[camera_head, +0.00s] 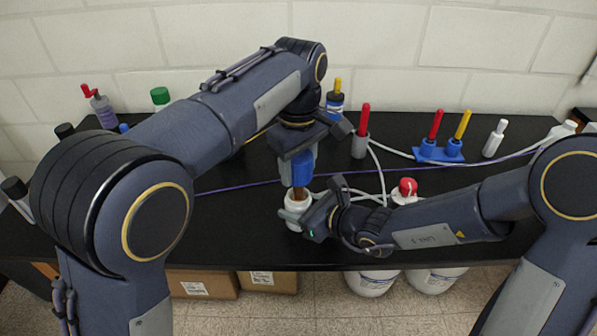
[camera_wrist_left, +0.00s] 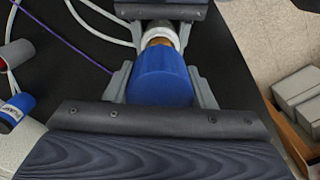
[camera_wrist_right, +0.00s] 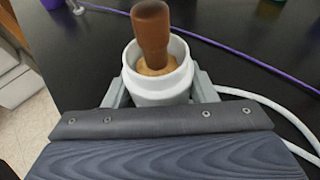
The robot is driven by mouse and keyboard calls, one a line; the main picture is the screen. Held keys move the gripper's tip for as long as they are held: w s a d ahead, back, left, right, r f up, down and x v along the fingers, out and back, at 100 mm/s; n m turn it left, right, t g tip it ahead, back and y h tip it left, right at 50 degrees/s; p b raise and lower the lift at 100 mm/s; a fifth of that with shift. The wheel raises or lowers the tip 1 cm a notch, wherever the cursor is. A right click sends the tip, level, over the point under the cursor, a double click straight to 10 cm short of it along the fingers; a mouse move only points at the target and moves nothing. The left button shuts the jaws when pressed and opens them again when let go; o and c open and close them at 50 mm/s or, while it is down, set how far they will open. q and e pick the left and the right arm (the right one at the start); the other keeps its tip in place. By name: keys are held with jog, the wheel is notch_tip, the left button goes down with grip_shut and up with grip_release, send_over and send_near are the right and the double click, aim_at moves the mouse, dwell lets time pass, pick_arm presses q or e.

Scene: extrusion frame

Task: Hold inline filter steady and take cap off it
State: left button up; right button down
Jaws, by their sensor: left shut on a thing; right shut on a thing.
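The inline filter's white body (camera_head: 291,216) stands upright, low over the black bench. My right gripper (camera_head: 311,210) is shut on it from the right. In the right wrist view, the white body (camera_wrist_right: 160,88) is between the fingers, with its top open and a brown stem (camera_wrist_right: 151,35) rising from a tan core. The blue cap (camera_head: 301,172) is straight above the body, apart from its rim, with the brown stem showing between them. My left gripper (camera_head: 299,160) is shut on the cap from above. In the left wrist view, the blue cap (camera_wrist_left: 161,78) fills the fingers. Whether the stem touches the cap is unclear.
A red-capped white bottle (camera_head: 406,192) stands behind my right wrist. Several red- and yellow-topped items, including a blue holder (camera_head: 438,152), stand along the back. White tubing (camera_head: 383,170) and a purple cord (camera_head: 240,187) cross the bench. The bench front edge (camera_head: 300,266) is close.

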jog(key=c, duration=0.5)
grip_release()
